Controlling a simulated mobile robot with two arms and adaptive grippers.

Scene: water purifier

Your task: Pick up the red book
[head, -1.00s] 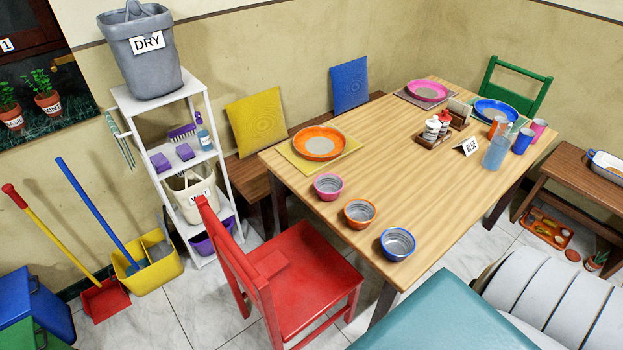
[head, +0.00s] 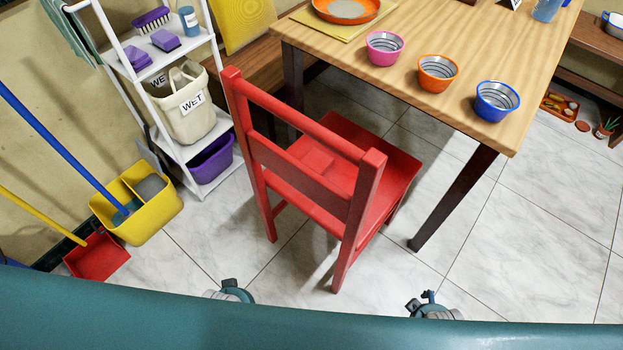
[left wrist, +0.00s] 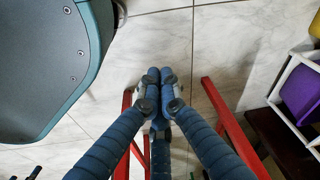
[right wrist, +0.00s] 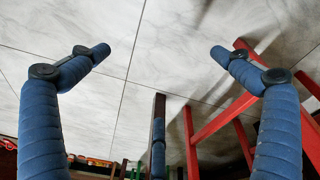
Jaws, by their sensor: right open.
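A small flat red block (head: 310,172), which looks like the red book, lies on the seat of the red chair (head: 385,175). It is the same red as the seat and partly hidden behind the chair's backrest. My left gripper (left wrist: 158,75) is shut, its fingertips together with nothing visible between them. My right gripper (right wrist: 159,50) is open and empty above the floor. In the head view only small parts of both grippers show past my teal body edge, on the near side of the chair and apart from the book. Neither wrist view clearly shows the book.
The wooden table (head: 450,55) stands behind the chair, with bowls near its edge. A white shelf (head: 185,150) and a yellow bucket (head: 140,215) stand at the left. Tiled floor (head: 520,240) is clear at the right. The chair's backrest stands between me and the seat.

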